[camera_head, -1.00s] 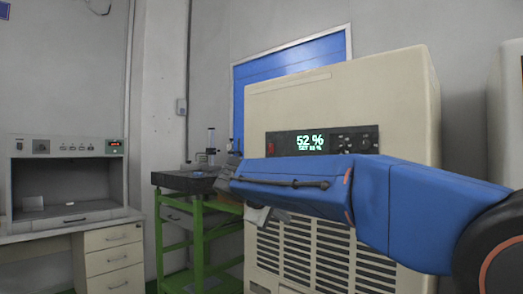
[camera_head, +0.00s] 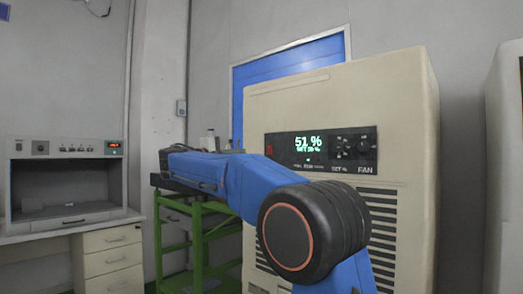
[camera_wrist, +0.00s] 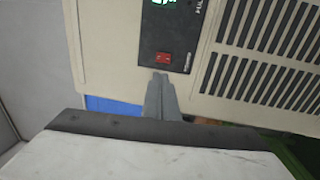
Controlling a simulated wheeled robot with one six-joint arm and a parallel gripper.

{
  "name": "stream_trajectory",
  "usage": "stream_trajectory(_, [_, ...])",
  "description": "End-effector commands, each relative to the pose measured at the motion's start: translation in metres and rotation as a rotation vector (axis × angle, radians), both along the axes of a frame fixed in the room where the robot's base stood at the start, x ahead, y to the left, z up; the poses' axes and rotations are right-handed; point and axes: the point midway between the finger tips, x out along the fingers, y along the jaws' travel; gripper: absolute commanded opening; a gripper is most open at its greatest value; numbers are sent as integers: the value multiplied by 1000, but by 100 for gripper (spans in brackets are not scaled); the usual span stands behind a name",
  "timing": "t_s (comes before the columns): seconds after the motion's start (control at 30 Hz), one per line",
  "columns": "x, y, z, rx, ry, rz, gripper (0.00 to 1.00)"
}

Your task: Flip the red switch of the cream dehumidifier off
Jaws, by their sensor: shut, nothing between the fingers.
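The cream dehumidifier (camera_head: 340,95) stands right of centre in the head view. Its dark control panel (camera_head: 322,148) shows a green display reading 51 %. The red switch (camera_head: 269,149) is at the panel's left end. In the wrist view the red switch (camera_wrist: 164,58) sits on the dark panel, seen turned on its side. My gripper (camera_wrist: 160,76) is shut and empty, its tips just below the switch in that picture. I cannot tell whether they touch the machine or which way the switch is tipped. In the head view my fingers cannot be made out.
A green-framed stand (camera_head: 198,235) with a dark top is left of the dehumidifier, behind my arm. A grey cabinet (camera_head: 70,180) sits on a desk at far left. Another pale machine (camera_head: 505,165) stands close on the right. Vent slots (camera_wrist: 285,35) lie beside the panel.

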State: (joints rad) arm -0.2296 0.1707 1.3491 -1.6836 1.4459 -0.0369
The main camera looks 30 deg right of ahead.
Motion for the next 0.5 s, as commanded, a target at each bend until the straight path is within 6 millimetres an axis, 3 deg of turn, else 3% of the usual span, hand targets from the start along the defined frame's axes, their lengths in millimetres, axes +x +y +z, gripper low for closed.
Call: stream_trajectory(0.5, [3, -7, 2, -4, -2, -3, 0])
